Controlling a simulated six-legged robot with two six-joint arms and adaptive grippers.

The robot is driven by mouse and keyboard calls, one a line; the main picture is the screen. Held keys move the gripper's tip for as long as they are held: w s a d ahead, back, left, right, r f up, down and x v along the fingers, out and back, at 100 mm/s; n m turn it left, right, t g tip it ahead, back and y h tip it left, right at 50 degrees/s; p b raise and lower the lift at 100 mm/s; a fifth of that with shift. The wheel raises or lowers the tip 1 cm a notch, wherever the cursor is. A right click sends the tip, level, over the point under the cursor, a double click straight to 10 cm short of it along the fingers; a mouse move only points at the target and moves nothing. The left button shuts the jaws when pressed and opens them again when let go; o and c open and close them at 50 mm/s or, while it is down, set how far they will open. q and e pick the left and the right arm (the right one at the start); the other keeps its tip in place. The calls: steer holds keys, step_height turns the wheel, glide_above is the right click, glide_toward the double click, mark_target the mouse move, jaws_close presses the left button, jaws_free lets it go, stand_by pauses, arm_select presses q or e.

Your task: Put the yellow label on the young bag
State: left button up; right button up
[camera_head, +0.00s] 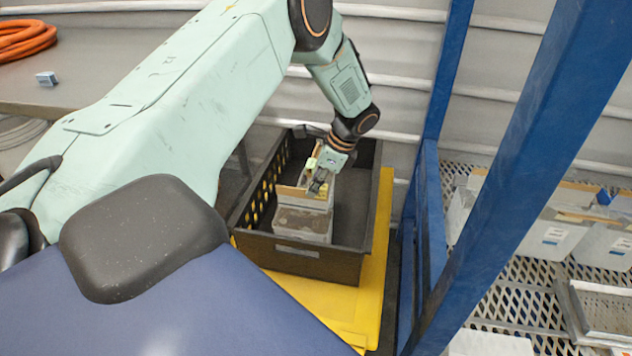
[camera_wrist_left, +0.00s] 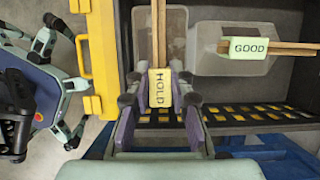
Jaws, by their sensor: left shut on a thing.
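The yellow label (camera_wrist_left: 160,87), reading HOLD, is between the fingers of my left gripper (camera_wrist_left: 160,100) in the left wrist view. My left gripper is shut on it. The label meets the near end of the wooden strip (camera_wrist_left: 168,30) of one pale bag (camera_wrist_left: 145,30); I cannot tell whether it is fixed there. A second bag (camera_wrist_left: 205,62) beside it carries a pale green GOOD label (camera_wrist_left: 249,47) on its own strip. In the head view my left gripper (camera_head: 318,184) reaches down over the bags (camera_head: 301,223) in the black crate. Which bag is the young one is unclear. My right gripper is out of view.
The black crate (camera_head: 305,262) stands on a yellow platform (camera_head: 375,300). Blue posts (camera_head: 520,170) rise to its right. Beyond them, a perforated rack (camera_head: 515,275) holds more bags. An orange hose (camera_head: 25,38) and a small box (camera_head: 46,78) lie on the bench at left.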

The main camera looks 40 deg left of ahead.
arm_select(q)
steer(key=o, duration=1.4)
steer(key=shift+c, duration=0.2)
step_height(320, 180, up, 7)
steer(key=p, duration=0.7)
stand_by(0.4)
steer(key=shift+f, duration=0.1)
